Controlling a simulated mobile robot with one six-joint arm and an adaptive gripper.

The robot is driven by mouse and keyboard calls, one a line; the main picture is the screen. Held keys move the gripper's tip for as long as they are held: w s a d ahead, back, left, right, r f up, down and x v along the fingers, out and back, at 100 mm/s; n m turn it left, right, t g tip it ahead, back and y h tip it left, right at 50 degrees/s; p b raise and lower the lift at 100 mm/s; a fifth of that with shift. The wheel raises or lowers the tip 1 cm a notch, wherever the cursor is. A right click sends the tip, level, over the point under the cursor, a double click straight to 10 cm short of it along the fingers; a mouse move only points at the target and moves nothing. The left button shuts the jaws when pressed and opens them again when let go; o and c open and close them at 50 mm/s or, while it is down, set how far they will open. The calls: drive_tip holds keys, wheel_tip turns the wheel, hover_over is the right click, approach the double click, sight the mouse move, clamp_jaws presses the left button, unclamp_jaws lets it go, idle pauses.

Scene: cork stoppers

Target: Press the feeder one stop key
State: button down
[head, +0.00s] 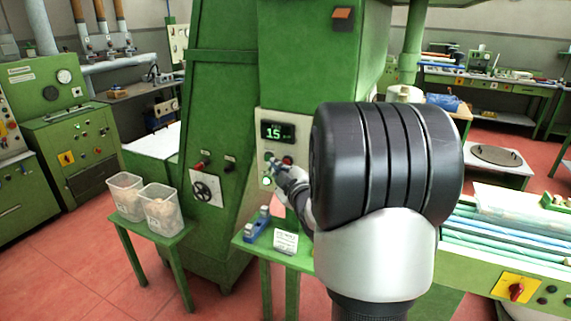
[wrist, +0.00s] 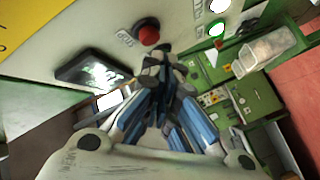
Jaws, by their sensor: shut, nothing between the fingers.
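The control panel (head: 262,143) on the green machine has a lit display (head: 278,132) with several buttons below it. A red button (head: 288,160) sits on it. My gripper (head: 273,165) is at the buttons, seen from behind my arm. In the wrist view my gripper (wrist: 163,58) is shut and empty, with its tips just below the red button. I cannot tell whether they touch the panel.
Clear bins (head: 158,211) stand on a green table. A small sign (head: 286,242) stands on a shelf below.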

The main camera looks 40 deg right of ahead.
drive_tip(key=shift+d, duration=0.15)
drive_tip(key=shift+w+d+b, duration=0.2)
drive_tip(key=shift+d+b, duration=0.05)
drive_tip(key=shift+b, duration=0.05)
drive_tip(key=shift+w+d, duration=0.15)
drive_tip(key=shift+d, duration=0.3)
idle(0.9)
drive_tip(key=shift+a, duration=0.2)
drive_tip(key=shift+s+a+b, duration=0.35)
drive_tip(key=shift+a+b, duration=0.3)
drive_tip(key=shift+b, duration=0.05)
drive_tip(key=shift+s+a+b, duration=0.3)
drive_tip(key=shift+a+b, duration=0.05)
drive_tip(key=shift+a, duration=0.4)
drive_tip(key=shift+s+a+b, duration=0.35)
drive_tip(key=shift+a, duration=0.45)
drive_tip(key=shift+s+a+b, duration=0.3)
drive_tip(key=shift+a+b, duration=0.05)
drive_tip(key=shift+a, duration=0.4)
